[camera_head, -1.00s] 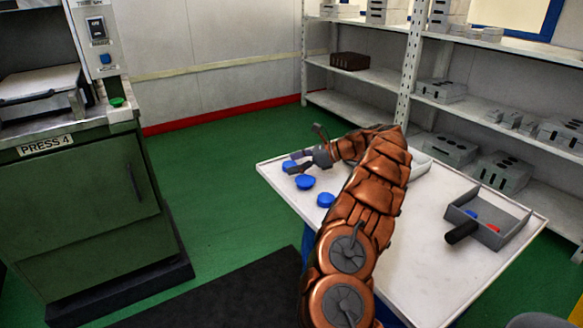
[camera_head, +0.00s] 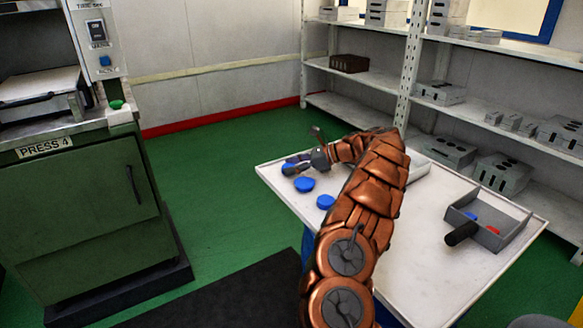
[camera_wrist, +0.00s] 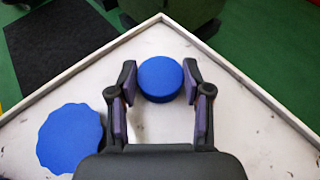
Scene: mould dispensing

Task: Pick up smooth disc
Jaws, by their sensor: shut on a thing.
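The smooth blue disc (camera_wrist: 160,78) has a plain round edge and lies near the table's corner in the wrist view. My gripper (camera_wrist: 160,90) has one finger on each side of it and is shut on it. In the head view the disc (camera_head: 288,168) is partly hidden by my gripper (camera_head: 294,167) at the far left corner of the table. The disc appears to be at table level. A second blue disc (camera_wrist: 70,138) with a scalloped edge lies to the left in the wrist view, apart from the fingers.
Two blue discs (camera_head: 304,185) (camera_head: 326,201) lie nearby on the white table (camera_head: 420,250). A grey tray (camera_head: 500,235) with a dark handle holds blue and red pieces at right. Press 4 (camera_head: 80,200) stands at left. Shelves (camera_head: 440,100) with grey blocks stand behind.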

